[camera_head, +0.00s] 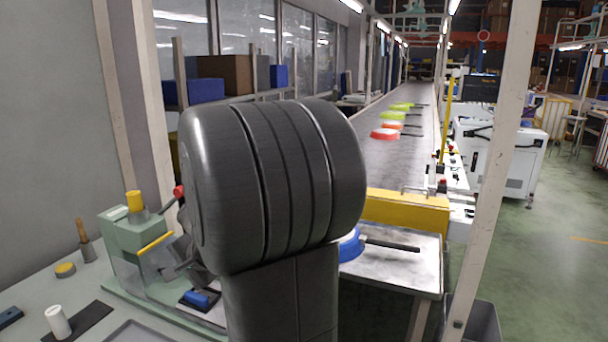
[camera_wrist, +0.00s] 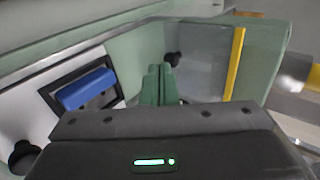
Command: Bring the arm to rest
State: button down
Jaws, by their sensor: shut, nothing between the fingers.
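My arm's large dark link fills the middle of the head view and hides most of what lies behind it. In the wrist view my gripper (camera_wrist: 161,84) shows two green fingers shut together with nothing between them. It is in front of a pale green machine (camera_wrist: 265,60), which also stands on the bench at left in the head view (camera_head: 130,238). A blue block (camera_wrist: 87,90) in a dark square frame lies to the left of the fingers, apart from them. It also shows in the head view (camera_head: 197,299).
A blue pan (camera_head: 349,246) with a black handle sits on a metal table (camera_head: 400,272), partly hidden by my arm. Red, orange and green pans lie along the conveyor (camera_head: 365,155). A yellow bar (camera_head: 405,213) crosses its near end. A pale post (camera_head: 497,160) stands at right.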

jog(key=shift+s+d+r+g+h+p, duration=0.15)
jog(key=shift+r+h+p, duration=0.25)
jog(key=shift+p, duration=1.25)
jog(key=shift+w+d+r+g+h+p, duration=0.1)
jog(key=shift+r+g+h+p, duration=0.25)
jog(key=shift+p, duration=1.3)
jog(key=shift+s+d+r+h+p, duration=0.2)
jog(key=shift+h+p, duration=0.25)
jog(key=shift+p, duration=1.2)
jog(key=shift+p, duration=1)
jog(key=shift+d, duration=0.1)
